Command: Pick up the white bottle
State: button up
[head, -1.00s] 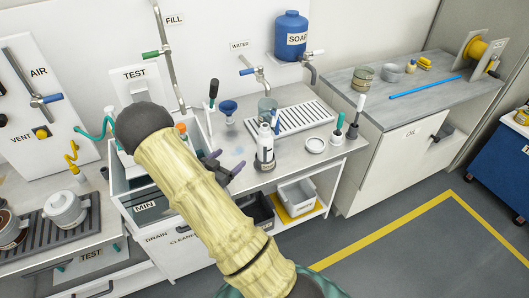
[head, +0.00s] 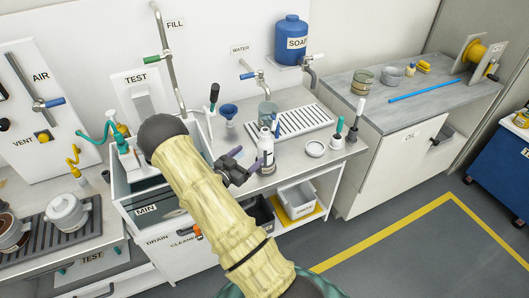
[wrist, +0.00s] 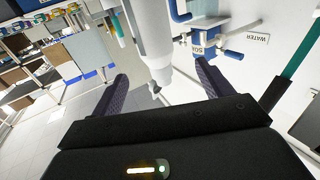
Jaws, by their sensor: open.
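The white bottle (head: 265,150) stands upright on the grey counter, in front of the slotted drain grate. My gripper (head: 246,162) is open just left of the bottle in the head view, its purple-grey fingers pointing at it. In the wrist view, a white body with a grey tapered end, which looks like the bottle (wrist: 150,30), shows in the gap of my gripper (wrist: 160,70), between and beyond the two fingers. I cannot tell whether a finger touches it.
The sink tank (head: 146,210) is to the left. The counter's front edge is close by.

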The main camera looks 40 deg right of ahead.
aim_at(260, 147)
jog(key=p+x, duration=0.1)
jog(key=x, duration=0.3)
jog(key=shift+w+d+r, duration=0.1)
jog(key=shift+d, duration=1)
jog(key=shift+d+p, duration=0.4)
jog(key=p+x, duration=0.1)
jog(key=x, duration=0.2)
jog(key=shift+d, duration=0.25)
jog(key=shift+d+p, duration=0.3)
jog(key=shift+d, duration=0.05)
jog(key=shift+w, duration=0.1)
